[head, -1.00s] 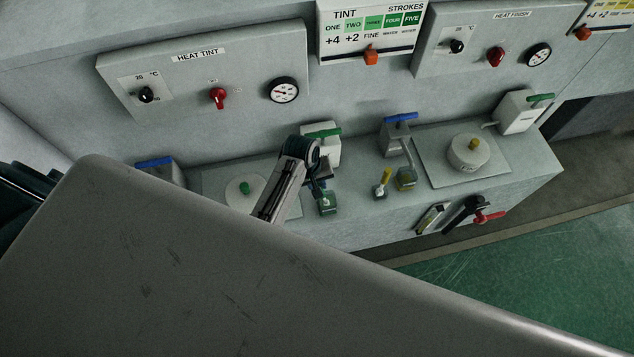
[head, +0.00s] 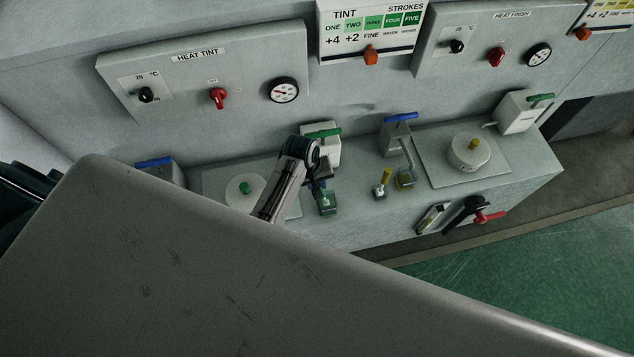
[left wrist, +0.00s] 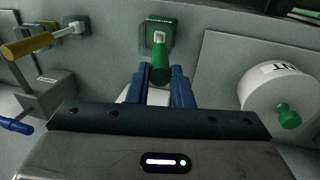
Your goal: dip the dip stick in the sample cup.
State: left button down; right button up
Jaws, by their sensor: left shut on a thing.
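My left gripper (left wrist: 160,88) is shut on the green handle of the dip stick (left wrist: 160,66), between its blue fingers. The stick's lower end points at the square green sample cup (left wrist: 158,27) and overlaps it in the left wrist view. I cannot tell how deep the tip is. In the head view the left gripper (head: 322,180) is just over the green cup (head: 327,207) on the bench, and its wrist hides most of the stick. My right gripper is in neither view.
A round pot with a green knob (head: 244,188) is left of the arm. A white green-topped dispenser (head: 327,146) stands behind it. A yellow-handled stick (head: 385,178), another cup (head: 406,181) and a yellow-knobbed pot (head: 468,155) are to the right. A grey surface (head: 180,260) fills the foreground.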

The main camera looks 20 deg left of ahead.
pick_arm(q)
jog(key=shift+r+p, duration=1.45)
jog(key=shift+p, duration=0.15)
jog(key=shift+r, duration=0.15)
notch_tip(320, 180, up, 2)
jog(key=shift+r, duration=1)
